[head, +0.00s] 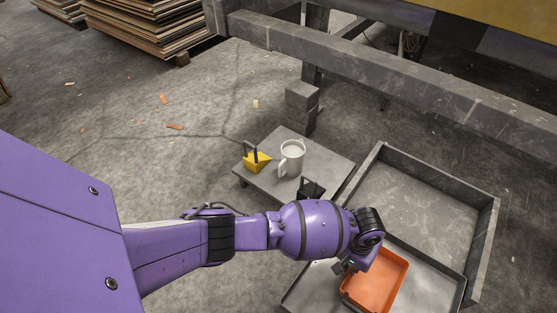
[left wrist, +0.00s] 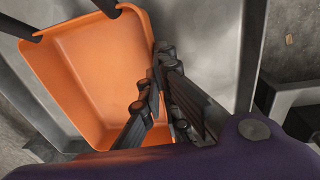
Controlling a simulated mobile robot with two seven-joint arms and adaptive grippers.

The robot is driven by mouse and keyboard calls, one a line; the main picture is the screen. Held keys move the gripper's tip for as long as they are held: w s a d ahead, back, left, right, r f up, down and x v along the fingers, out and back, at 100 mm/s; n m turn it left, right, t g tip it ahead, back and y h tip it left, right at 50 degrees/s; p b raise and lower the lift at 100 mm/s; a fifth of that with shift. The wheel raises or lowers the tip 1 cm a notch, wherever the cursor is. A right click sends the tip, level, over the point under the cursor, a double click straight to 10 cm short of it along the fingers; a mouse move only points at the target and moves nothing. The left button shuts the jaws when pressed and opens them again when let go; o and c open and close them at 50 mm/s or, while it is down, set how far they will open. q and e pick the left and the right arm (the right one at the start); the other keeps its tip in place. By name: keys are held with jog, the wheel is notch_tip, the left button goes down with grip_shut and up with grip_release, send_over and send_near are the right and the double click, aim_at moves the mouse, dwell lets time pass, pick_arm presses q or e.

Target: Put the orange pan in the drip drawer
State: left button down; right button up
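The orange pan (head: 378,282) is a shallow open tray, empty inside, at the lower right of the head view. It fills the left of the left wrist view (left wrist: 90,75). It lies over a lighter metal tray (head: 432,270); I cannot tell whether it touches it. A dark grey walled tray (head: 420,200), which looks like the drip drawer, extends behind and is empty there. My left gripper (head: 343,267) is at the pan's left rim. In the wrist view its fingers (left wrist: 158,80) come together on that rim, one on each side. My right gripper is not visible.
A low grey table (head: 325,165) left of the dark tray holds a white mug (head: 291,158), a yellow block with a dark handle (head: 256,161) and a dark object (head: 312,188). A grey beam (head: 400,75) crosses behind. Veneer stacks (head: 150,25) stand far left.

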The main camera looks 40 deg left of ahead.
pick_arm(q)
jog(key=f, duration=0.1)
jog(key=f+b, duration=0.1)
jog(key=f, duration=0.1)
jog(key=shift+w, duration=0.2)
jog(key=shift+f+b, duration=0.2)
jog(key=shift+b, duration=0.1)
jog(key=shift+r, duration=0.1)
jog(key=c, duration=2)
grip_release()
jog(key=shift+f, duration=0.25)
